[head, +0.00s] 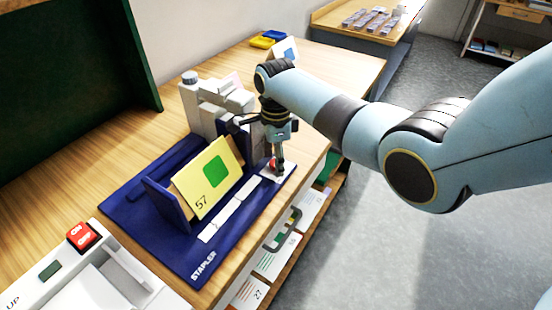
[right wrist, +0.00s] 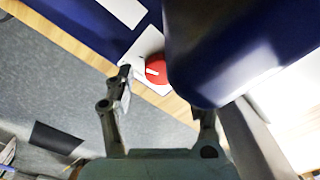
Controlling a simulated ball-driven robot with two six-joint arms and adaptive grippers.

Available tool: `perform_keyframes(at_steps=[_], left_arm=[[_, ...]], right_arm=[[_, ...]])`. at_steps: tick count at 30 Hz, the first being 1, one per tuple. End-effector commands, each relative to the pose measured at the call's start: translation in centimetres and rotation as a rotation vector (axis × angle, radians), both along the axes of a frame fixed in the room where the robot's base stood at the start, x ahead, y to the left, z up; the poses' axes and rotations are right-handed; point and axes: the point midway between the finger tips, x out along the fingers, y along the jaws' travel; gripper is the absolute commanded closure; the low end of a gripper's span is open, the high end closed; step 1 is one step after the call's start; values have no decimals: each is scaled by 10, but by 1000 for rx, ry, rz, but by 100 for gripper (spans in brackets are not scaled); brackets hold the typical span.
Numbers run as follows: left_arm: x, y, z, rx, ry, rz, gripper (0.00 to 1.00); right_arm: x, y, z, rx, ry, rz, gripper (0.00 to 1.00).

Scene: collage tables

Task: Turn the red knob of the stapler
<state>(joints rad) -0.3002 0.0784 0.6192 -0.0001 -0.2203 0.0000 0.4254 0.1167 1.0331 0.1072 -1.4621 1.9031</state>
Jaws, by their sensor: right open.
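The red knob (head: 272,164) sits on a white plate at the far right end of the blue stapler base (head: 200,269). It shows in the right wrist view as a round red knob (right wrist: 156,69) with a white mark, on a white plate. My right gripper (head: 278,166) points down at the knob and partly hides it. In the right wrist view its open fingers (right wrist: 165,90) stand apart, with the knob beyond and between their tips. I cannot tell whether they touch it. A yellow card (head: 212,178) with a green square and "57" leans on the stapler. My left gripper is not in view.
A grey-white machine (head: 216,105) stands behind the stapler, close to my right gripper. A white device with a red on/off switch (head: 83,236) is at lower left. A dark green panel (head: 75,75) stands at the back left. Open shelves lie below the table's right edge.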

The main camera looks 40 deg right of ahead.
Motion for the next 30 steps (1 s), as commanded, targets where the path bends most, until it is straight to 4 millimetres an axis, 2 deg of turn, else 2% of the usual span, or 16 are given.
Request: perform_keyframes(at_steps=[10, 23, 30], left_arm=[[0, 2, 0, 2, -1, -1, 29], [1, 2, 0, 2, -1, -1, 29], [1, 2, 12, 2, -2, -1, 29]], right_arm=[[0, 0, -5, 0, -1, 0, 45], [0, 0, -5, 0, -1, 0, 100], [1, 0, -2, 0, -1, -116, 100]])
